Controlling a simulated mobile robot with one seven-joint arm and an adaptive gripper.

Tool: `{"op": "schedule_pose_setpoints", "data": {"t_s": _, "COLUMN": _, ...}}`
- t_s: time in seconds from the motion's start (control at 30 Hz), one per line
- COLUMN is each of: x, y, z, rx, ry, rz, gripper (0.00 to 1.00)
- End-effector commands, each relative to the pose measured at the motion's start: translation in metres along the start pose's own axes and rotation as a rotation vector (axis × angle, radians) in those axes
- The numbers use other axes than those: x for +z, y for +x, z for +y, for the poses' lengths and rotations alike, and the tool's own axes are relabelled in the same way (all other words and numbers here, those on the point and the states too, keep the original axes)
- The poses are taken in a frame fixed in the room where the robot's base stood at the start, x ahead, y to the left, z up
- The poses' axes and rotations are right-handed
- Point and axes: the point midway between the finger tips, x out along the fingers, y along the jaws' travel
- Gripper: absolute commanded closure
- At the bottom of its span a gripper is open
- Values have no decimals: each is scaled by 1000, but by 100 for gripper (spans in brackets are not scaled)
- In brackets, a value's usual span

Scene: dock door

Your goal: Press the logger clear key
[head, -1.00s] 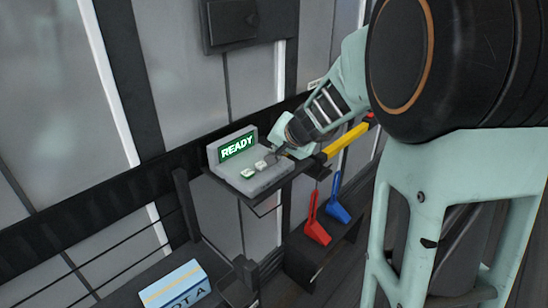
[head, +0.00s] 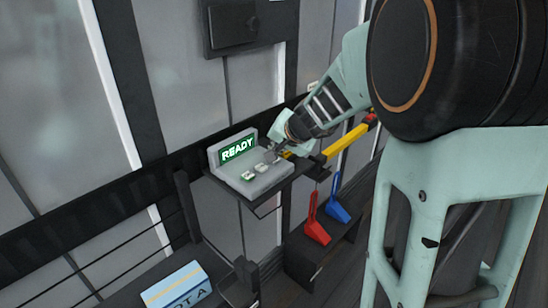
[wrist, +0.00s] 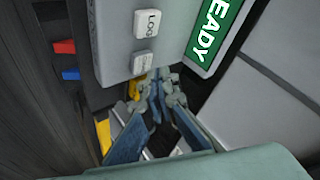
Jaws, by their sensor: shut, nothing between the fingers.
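The grey logger (head: 272,181) stands on a dark shelf, with its green READY display (head: 237,147) lit. Two pale keys sit on its top: one marked LOG (wrist: 147,23) and a second key (wrist: 143,62) whose small label I cannot read. In the head view the second key (head: 262,167) is the one nearer my gripper (head: 274,156). My gripper is shut and empty, its tips at the logger's right end. In the wrist view my fingertips (wrist: 158,84) are just beyond the second key; I cannot tell whether they touch the logger.
A yellow bar (head: 345,141) lies right of the logger, near my wrist. A blue-and-yellow box (head: 177,288) lies lower left. The wall panels stand close behind the logger.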

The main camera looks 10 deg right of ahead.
Motion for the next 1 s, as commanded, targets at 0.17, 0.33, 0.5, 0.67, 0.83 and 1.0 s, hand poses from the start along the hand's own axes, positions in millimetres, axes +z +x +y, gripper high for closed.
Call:
{"op": "schedule_pose_setpoints", "data": {"t_s": 0.17, "x": -2, "y": -2, "z": -2, "rx": 0, "ry": 0, "rz": 1, "gripper": 100}}
{"op": "schedule_pose_setpoints", "data": {"t_s": 0.33, "x": -10, "y": -13, "z": -9, "rx": 0, "ry": -2, "rz": 1, "gripper": 100}}
{"op": "schedule_pose_setpoints", "data": {"t_s": 0.5, "x": -18, "y": -25, "z": -18, "rx": 0, "ry": -1, "rz": 1, "gripper": 100}}
{"op": "schedule_pose_setpoints", "data": {"t_s": 0.67, "x": -26, "y": -35, "z": -25, "rx": 0, "ry": 0, "rz": 1, "gripper": 100}}
{"op": "schedule_pose_setpoints", "data": {"t_s": 0.83, "x": -26, "y": -35, "z": -26, "rx": 0, "ry": 0, "rz": 0, "gripper": 100}}
{"op": "schedule_pose_setpoints", "data": {"t_s": 1.0, "x": -25, "y": -35, "z": -25, "rx": 0, "ry": 0, "rz": 0, "gripper": 100}}
